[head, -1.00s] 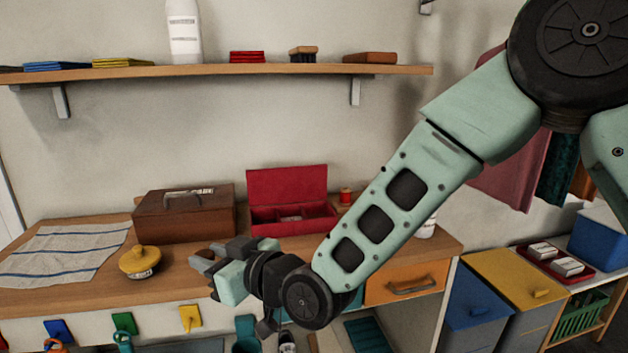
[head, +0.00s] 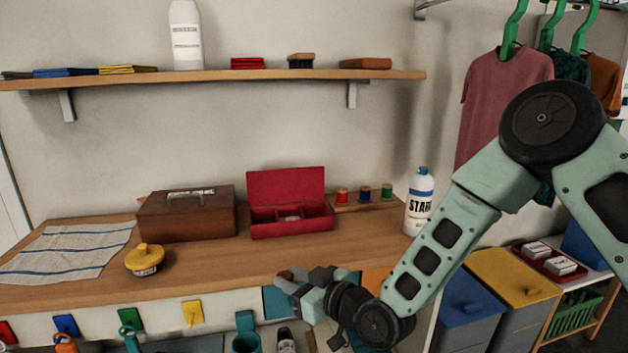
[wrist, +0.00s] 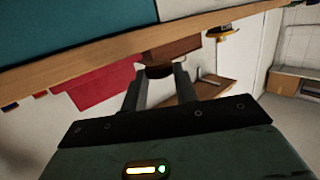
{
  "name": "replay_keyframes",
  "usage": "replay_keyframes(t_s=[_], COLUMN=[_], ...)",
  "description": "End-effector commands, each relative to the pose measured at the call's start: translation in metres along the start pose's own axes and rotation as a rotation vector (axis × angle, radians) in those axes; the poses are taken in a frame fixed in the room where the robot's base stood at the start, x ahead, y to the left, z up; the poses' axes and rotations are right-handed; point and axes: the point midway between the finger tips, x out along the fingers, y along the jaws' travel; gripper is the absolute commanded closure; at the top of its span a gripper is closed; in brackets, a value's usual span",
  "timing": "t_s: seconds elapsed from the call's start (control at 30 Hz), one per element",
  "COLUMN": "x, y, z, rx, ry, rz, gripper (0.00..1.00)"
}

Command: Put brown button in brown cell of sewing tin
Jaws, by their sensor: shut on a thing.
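My gripper (head: 290,282) is shut on the brown button (head: 285,274), in front of the counter's front edge. In the wrist view the button (wrist: 158,71) shows as a dark brown round piece between the two fingertips. The sewing tin (head: 287,185) is a red box with its lid raised, standing on the counter behind and above my gripper. Its front wall and dividers show, with something pale in the middle. The colours of its cells cannot be made out.
A brown case (head: 187,215) stands left of the tin, with a yellow-lidded pot (head: 145,260) and striped cloth (head: 65,250) further left. Thread spools (head: 364,194) and a white bottle (head: 420,200) stand right. The counter (head: 220,265) in front of the tin is clear.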

Motion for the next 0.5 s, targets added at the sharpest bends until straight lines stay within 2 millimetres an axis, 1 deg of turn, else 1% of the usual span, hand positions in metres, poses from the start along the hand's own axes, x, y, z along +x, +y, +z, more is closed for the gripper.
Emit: replay_keyframes(t_s=[0.03,0.1,0.17,0.2,0.27,0.33,0.4,0.47,0.5], x=[-0.011,-0.028,-0.044,-0.055,-0.074,-0.099,-0.124,-0.146,-0.161], y=[0.022,0.048,0.069,0.081,0.099,0.117,0.133,0.143,0.149], z=[0.016,0.037,0.055,0.067,0.084,0.103,0.120,0.133,0.141], rx=[0.014,0.021,0.027,0.032,0.038,0.047,0.054,0.062,0.068], ry=[-0.008,-0.008,-0.008,-0.007,-0.007,-0.006,-0.005,-0.004,-0.005], rz=[0.032,0.073,0.110,0.133,0.173,0.224,0.277,0.325,0.360], gripper=[0.92,0.92,0.92,0.92,0.92,0.92,0.92,0.92,0.92])
